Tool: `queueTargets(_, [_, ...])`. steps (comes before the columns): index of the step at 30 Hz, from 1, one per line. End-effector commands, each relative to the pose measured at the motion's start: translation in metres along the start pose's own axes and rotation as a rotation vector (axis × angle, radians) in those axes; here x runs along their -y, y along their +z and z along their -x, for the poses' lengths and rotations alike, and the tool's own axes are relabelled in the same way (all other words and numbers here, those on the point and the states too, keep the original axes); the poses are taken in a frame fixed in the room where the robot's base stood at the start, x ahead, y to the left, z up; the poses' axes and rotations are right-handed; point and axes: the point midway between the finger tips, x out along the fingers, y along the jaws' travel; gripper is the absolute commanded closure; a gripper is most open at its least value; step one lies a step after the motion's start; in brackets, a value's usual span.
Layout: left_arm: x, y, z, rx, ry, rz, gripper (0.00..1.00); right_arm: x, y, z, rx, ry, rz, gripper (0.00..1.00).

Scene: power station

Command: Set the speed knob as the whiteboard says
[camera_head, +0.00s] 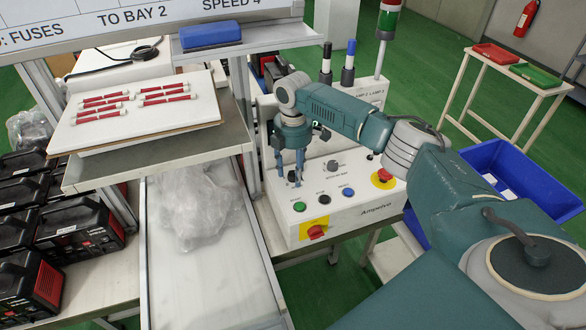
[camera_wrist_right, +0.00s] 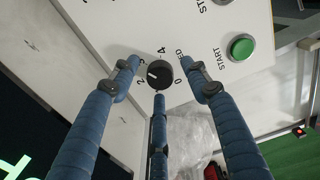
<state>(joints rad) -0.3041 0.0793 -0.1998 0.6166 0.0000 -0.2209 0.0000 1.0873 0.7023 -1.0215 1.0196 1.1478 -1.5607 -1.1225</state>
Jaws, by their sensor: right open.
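The whiteboard (camera_head: 120,22) at the top left of the head view is partly cut off; I can read "FUSES", "TO BAY 2" and "SPEED 4". The black speed knob (camera_wrist_right: 159,74) is on the white control panel (camera_head: 345,207), with numbers including 2, 4 and 0 around it in the wrist view. Its white pointer mark faces left, toward the 2–3 side; the exact setting is hard to tell. My right gripper (camera_head: 290,165) is above the panel's left part. Its three fingers are open around the knob, apparently not touching it. My left gripper is out of view.
The panel also has a green start button (camera_head: 299,207), a blue button (camera_head: 348,192), a red emergency stop (camera_head: 383,178) and a red-yellow switch (camera_head: 316,231). Left are a shelf with red fuses (camera_head: 105,105) and a plastic bag (camera_head: 195,210). A blue bin (camera_head: 530,178) stands right.

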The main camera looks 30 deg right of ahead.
Motion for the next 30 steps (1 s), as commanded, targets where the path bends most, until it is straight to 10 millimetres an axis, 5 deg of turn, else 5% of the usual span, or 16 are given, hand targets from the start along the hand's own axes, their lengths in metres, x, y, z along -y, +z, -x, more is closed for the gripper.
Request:
queueTargets(7, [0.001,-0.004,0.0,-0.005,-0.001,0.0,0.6,0.0,0.0,-0.001,0.0,0.0,0.0,0.54])
queueTargets(14, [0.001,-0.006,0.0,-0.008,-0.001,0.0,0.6,0.0,0.0,-0.001,0.0,0.0,-0.001,0.97])
queueTargets(30, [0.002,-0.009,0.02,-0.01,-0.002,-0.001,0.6,0.0,0.0,0.003,0.0,-0.002,-0.133,0.99])
